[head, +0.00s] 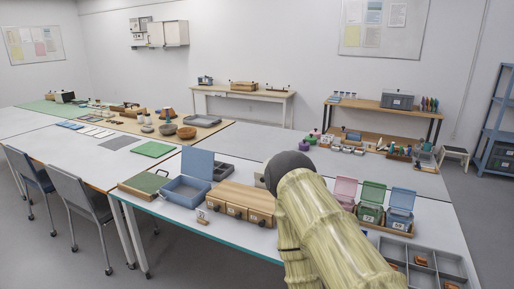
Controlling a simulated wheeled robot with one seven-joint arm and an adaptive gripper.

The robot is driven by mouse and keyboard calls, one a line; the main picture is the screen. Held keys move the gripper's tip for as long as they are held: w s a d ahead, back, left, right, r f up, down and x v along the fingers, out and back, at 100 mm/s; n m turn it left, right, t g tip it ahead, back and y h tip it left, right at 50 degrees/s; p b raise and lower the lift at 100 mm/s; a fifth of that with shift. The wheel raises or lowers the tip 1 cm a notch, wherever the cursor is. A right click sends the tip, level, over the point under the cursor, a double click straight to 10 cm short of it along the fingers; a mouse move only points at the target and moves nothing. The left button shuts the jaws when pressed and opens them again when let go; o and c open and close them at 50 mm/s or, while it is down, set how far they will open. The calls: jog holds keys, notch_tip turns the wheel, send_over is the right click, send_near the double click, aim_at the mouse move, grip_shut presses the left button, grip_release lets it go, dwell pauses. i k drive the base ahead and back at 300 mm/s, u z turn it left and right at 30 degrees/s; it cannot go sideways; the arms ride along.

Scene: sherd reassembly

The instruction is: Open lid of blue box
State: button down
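A large blue box (181,193) stands on the near table, left of my arm. Its blue lid (198,163) stands up at the back, so the box looks open. A smaller blue box (399,216) stands right of my arm, at the end of a row. Its lid (402,199) also looks raised. I cannot tell which blue box the task names. My arm, in a pale yellow-green cover with a dark rounded end, rises in front of the table and hides part of it. My gripper is not in view.
A green-topped tray (143,184) and wooden drawers (238,203) flank the large blue box. A pink box (345,191) and a green box (371,205) stand beside the small blue one. A grey divided tray (425,262) lies at the front right. Chairs stand at left.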

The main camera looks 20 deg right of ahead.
aim_at(198, 163)
jog(key=z, duration=0.3)
jog(key=i, duration=1.15)
jog(key=u, duration=0.35)
